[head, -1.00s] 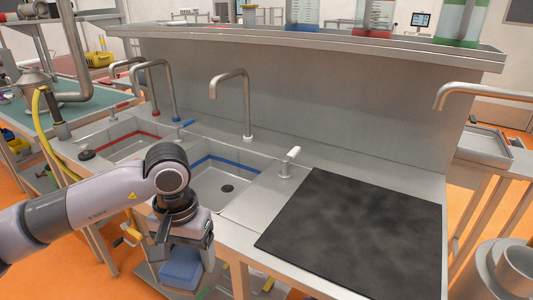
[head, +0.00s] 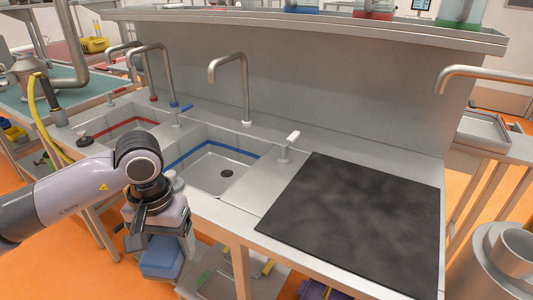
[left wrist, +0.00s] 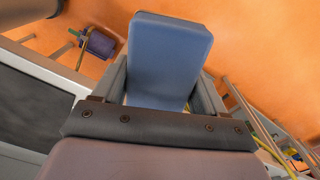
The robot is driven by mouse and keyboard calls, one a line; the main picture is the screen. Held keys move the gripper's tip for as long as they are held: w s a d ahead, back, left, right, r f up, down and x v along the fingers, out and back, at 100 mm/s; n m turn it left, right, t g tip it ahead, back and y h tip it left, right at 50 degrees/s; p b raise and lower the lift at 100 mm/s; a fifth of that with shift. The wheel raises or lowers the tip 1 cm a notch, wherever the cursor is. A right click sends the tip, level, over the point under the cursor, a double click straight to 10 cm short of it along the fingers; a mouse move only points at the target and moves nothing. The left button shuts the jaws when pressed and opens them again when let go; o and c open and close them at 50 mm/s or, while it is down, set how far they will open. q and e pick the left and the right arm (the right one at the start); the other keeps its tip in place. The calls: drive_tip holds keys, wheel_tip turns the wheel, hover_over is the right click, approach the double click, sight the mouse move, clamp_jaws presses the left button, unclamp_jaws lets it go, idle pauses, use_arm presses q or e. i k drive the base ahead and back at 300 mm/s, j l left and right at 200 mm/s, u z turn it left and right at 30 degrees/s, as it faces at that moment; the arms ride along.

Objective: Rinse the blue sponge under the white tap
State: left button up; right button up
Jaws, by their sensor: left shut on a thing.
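The blue sponge (head: 162,258) hangs below my left gripper (head: 161,240), which is shut on it. In the left wrist view the sponge (left wrist: 168,60) is a blue block held between the two fingers. They are in front of the counter's near edge, outside the basins and lower than the rim. The tap with a white base ring (head: 246,123) stands behind the blue-banded basin (head: 215,165), its spout bent toward the left. A white-topped lever (head: 289,143) stands right of that basin. I see no water running. My right gripper is not in view.
A red-banded basin (head: 122,127) lies to the left, with taps with red and blue rings (head: 174,103) behind. A dark mat (head: 355,220) covers the counter at right. A shelf (head: 310,26) runs along the back. Grey metal cylinders (head: 505,265) stand at the lower right.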

sight(284, 145)
drive_tip(key=z, duration=0.8)
drive_tip(key=j+z, duration=0.45)
drive_tip(key=j, duration=0.6)
drive_tip(key=k+j, duration=0.15)
drive_tip(key=j, duration=0.45)
